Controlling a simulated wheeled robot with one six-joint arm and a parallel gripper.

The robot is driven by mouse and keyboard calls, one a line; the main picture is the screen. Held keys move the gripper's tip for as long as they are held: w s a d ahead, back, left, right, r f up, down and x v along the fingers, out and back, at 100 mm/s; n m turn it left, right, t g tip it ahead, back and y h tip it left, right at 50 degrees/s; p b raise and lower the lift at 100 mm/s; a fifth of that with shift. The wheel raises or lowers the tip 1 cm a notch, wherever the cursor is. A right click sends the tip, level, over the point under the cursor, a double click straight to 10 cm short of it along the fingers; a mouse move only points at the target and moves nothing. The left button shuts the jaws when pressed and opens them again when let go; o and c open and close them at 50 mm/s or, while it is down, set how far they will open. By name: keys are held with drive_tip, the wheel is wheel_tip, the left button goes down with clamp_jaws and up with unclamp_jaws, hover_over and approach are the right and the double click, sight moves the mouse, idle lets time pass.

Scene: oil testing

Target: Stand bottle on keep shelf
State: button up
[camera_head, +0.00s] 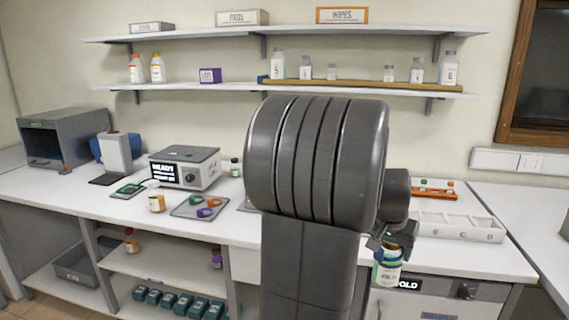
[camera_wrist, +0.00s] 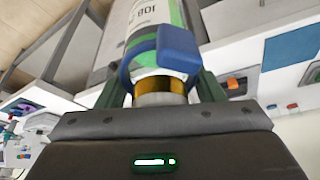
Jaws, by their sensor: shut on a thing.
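My gripper (camera_head: 392,243) is shut on a bottle (camera_head: 387,272) and holds it in front of the bench, above floor level. The bottle has a white label with a green band. In the wrist view the bottle (camera_wrist: 145,22) extends away from the jaws, with a blue collar (camera_wrist: 165,50) around its neck end and a gold-brown part between the fingers. No shelf is legibly marked "keep", so I cannot tell which it is. An open shelf (camera_head: 150,265) under the bench holds an orange-capped bottle (camera_head: 131,242) and another small bottle (camera_head: 216,258).
Two wall shelves hold bottles and boxes; a wooden rack (camera_head: 350,83) stands on the lower one. The bench carries a grey instrument (camera_head: 185,168), a grey tray (camera_head: 200,205) with coloured rings and a white rack (camera_head: 455,227). A cabinet marked "OLD" or similar (camera_head: 430,287) is below right.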

drive_tip(key=w+a+f+n+y, duration=0.1)
drive_tip(key=w+a+f+n, duration=0.1)
drive_tip(key=a+f, duration=0.5)
drive_tip(key=w+a+f+n+y, duration=0.1)
drive_tip(key=w+a+f+n, duration=0.2)
drive_tip(key=w+a+f, duration=0.2)
drive_tip(key=w+a+f+n+t, duration=0.1)
drive_tip(key=w+a+f+n, duration=0.1)
drive_tip(key=a+f, duration=0.8)
drive_tip(key=w+a, duration=0.1)
drive_tip(key=a, duration=0.3)
drive_tip(key=shift+w+f+y, duration=0.2)
drive_tip(key=shift+w+y, duration=0.1)
drive_tip(key=shift+y, duration=0.1)
drive_tip(key=shift+a, duration=0.15)
